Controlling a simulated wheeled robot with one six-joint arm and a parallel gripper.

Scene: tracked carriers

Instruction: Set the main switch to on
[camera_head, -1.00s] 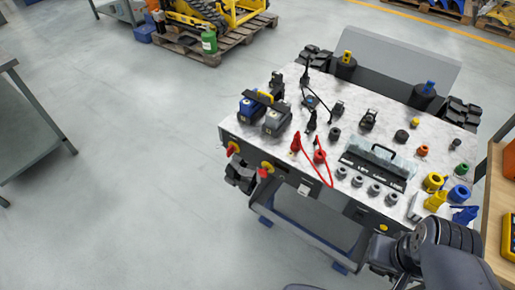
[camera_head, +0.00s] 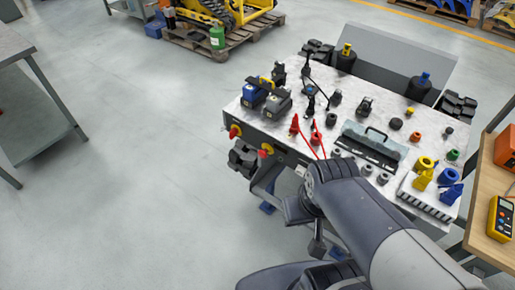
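Two red-and-yellow rotary switches sit on the dark front side of the tracked carrier (camera_head: 222,122), near its left corner. The left switch (camera_head: 235,131) has a red handle on a yellow disc. The second switch (camera_head: 265,151) is a little to its right and looks similar. I cannot tell which is the main switch, nor read its position. My arm reaches in from the lower right, with its bent joint in front of the carrier's front side, right of both switches and apart from them. I cannot make out the gripper's fingers.
On the carrier top stand a blue battery-like block (camera_head: 253,95), a grey one (camera_head: 278,103), red clips with cables (camera_head: 316,136) and a clear-covered box (camera_head: 370,145). A wooden bench (camera_head: 490,215) with a yellow meter (camera_head: 500,219) is at right.

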